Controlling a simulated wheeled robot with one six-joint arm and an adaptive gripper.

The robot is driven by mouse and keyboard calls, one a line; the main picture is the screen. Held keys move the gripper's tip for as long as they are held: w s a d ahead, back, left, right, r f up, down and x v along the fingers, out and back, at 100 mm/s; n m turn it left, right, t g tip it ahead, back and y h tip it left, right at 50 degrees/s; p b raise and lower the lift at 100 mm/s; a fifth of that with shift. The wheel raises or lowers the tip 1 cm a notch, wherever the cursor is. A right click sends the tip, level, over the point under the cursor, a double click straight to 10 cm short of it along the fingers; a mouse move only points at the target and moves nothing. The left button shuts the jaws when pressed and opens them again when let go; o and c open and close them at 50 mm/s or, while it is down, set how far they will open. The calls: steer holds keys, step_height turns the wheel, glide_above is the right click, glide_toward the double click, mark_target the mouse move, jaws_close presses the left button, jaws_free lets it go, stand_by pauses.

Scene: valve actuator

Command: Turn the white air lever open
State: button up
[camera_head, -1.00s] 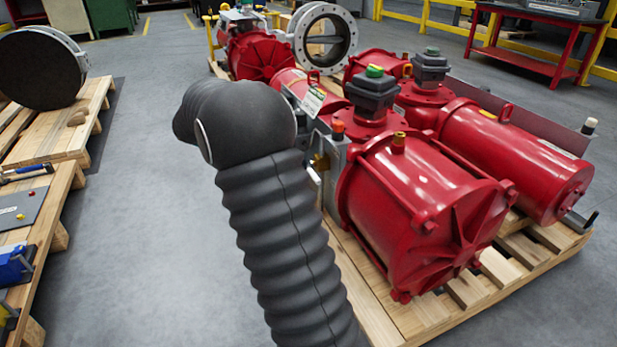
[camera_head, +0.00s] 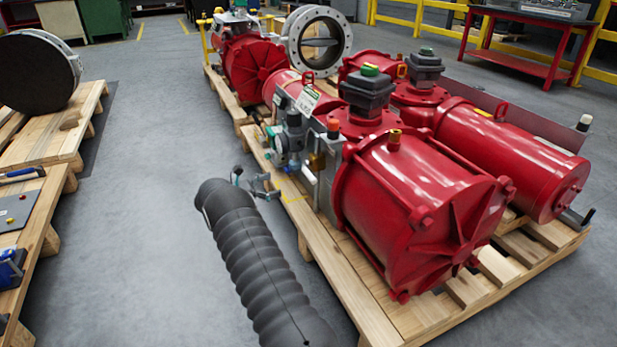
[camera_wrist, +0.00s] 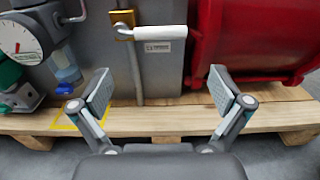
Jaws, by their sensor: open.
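The white air lever (camera_wrist: 160,32) shows near the top middle of the wrist view, lying roughly level, with a brass valve body (camera_wrist: 123,29) at its left end and a grey panel behind it. In the head view the lever (camera_head: 309,174) is a small white bar beside the actuator's grey plate. My gripper (camera_wrist: 160,88) is open and empty. Its two fingers stand wide apart, below the lever in the wrist view and not touching it. In the head view the gripper (camera_head: 268,185) is partly hidden by my black sleeved arm.
The red actuator cylinder (camera_wrist: 250,45) stands right of the lever. A gauge (camera_wrist: 22,36) and a blue-bowled filter (camera_wrist: 66,68) are at left. A grey tube hangs below the brass valve. The wooden pallet (camera_wrist: 200,118) runs underneath. Clear floor lies left of the pallet (camera_head: 150,190).

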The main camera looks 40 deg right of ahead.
mark_target(307, 176)
steer(key=x, duration=1.3)
steer(key=shift+s+d, duration=0.1)
steer(key=shift+s, duration=0.05)
steer(key=c, duration=1.3)
steer(key=shift+c, duration=0.5)
